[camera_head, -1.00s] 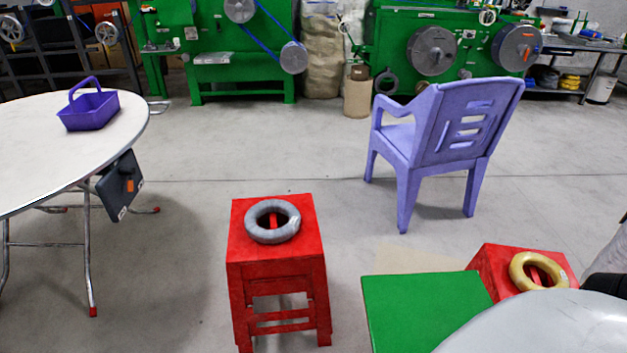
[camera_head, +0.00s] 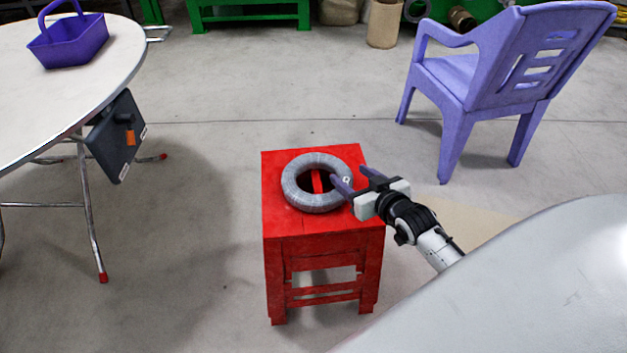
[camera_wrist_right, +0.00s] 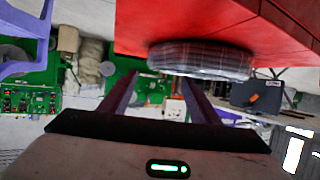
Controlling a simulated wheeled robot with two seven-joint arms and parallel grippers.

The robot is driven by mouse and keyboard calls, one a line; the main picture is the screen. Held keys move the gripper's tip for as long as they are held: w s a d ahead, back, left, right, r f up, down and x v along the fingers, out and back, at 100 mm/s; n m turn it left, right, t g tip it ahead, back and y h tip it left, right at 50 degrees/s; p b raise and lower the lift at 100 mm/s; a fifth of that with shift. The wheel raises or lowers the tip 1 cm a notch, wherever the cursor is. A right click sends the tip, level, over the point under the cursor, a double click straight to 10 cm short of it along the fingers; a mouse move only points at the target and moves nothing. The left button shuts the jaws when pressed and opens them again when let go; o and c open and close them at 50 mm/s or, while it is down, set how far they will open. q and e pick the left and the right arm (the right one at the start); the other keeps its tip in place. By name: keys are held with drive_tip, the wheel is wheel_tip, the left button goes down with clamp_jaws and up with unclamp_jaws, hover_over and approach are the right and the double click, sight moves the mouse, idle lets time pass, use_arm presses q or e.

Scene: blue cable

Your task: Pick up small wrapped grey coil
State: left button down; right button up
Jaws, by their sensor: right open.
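The grey wrapped coil (camera_head: 300,199) lies flat on top of a red stool (camera_head: 283,224) in the head view. My right gripper (camera_head: 353,180) comes in from the right, open, with its fingertips at the coil's right side. In the head view one finger overlaps the coil's right rim; I cannot tell whether they touch. In the right wrist view, which is upside down, the coil (camera_wrist_right: 200,58) hangs from the red stool top (camera_wrist_right: 190,22) beyond the two spread fingers, with nothing between them. My left gripper is not in view.
A purple chair (camera_head: 470,85) stands to the right behind the stool. A round white table (camera_head: 95,90) with a purple basket (camera_head: 70,42) is at the left. The floor between table and stool is clear. My grey body covers the lower right.

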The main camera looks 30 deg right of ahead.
sight(338, 166)
drive_tip(key=shift+x, duration=0.85)
drive_tip(key=b+x, duration=0.1)
drive_tip(key=x, duration=0.3)
drive_tip(key=shift+w+f+b, duration=0.15)
drive_tip(key=shift+w+b, duration=0.05)
drive_tip(key=shift+b, duration=0.2)
drive_tip(key=shift+w+f, duration=0.1)
drive_tip(key=shift+w, duration=0.3)
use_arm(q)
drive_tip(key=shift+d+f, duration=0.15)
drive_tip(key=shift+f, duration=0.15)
use_arm(e)
drive_tip(key=c, duration=1.4)
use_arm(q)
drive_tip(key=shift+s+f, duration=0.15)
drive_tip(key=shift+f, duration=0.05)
use_arm(e)
clamp_jaws()
